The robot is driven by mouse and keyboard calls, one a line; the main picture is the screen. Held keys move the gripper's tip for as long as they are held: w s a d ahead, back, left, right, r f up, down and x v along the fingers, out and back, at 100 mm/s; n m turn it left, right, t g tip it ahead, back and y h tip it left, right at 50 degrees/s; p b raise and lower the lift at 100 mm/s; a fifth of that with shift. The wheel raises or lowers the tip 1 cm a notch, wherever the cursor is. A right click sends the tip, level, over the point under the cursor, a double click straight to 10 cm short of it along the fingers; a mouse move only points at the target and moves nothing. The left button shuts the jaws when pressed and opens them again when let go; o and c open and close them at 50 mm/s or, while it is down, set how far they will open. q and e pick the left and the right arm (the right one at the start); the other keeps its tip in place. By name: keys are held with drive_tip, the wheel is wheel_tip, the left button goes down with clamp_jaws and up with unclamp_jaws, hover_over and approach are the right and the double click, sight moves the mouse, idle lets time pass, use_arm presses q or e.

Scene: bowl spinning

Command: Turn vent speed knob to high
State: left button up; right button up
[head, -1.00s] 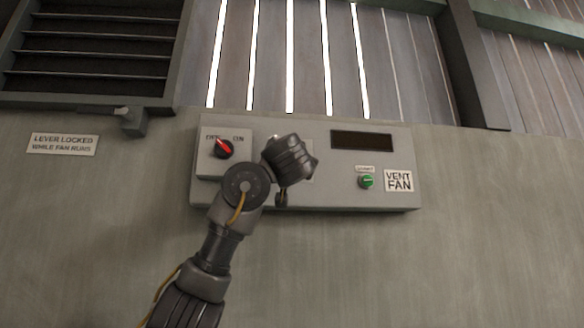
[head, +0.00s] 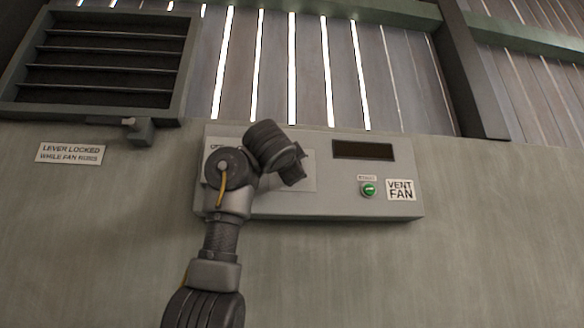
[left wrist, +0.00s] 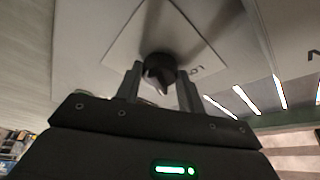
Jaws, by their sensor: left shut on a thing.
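The grey vent fan panel (head: 345,205) is mounted on the wall in the head view. My left gripper (head: 292,168) is in front of its middle and hides the speed knob there. In the left wrist view a dark round knob (left wrist: 159,66) on a pale plate (left wrist: 128,42) sits between the two fingertips of my left gripper (left wrist: 160,82), which is shut on it. Small lettering beside the knob is upside down and hard to read. The knob's exact setting cannot be told. My right gripper is in neither view.
A green start button (head: 369,189) and a dark display (head: 362,150) are on the panel's right. My left wrist covers the OFF/ON switch. A louvred vent (head: 95,62) with a latch (head: 138,130) is at upper left. The wall below is clear.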

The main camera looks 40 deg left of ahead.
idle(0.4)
use_arm(q)
drive_tip(key=o, duration=1)
drive_tip(key=shift+c, duration=0.2)
drive_tip(key=b+v, duration=0.7)
drive_tip(key=v, duration=0.4)
drive_tip(key=shift+r, duration=0.1)
drive_tip(key=shift+a, duration=0.1)
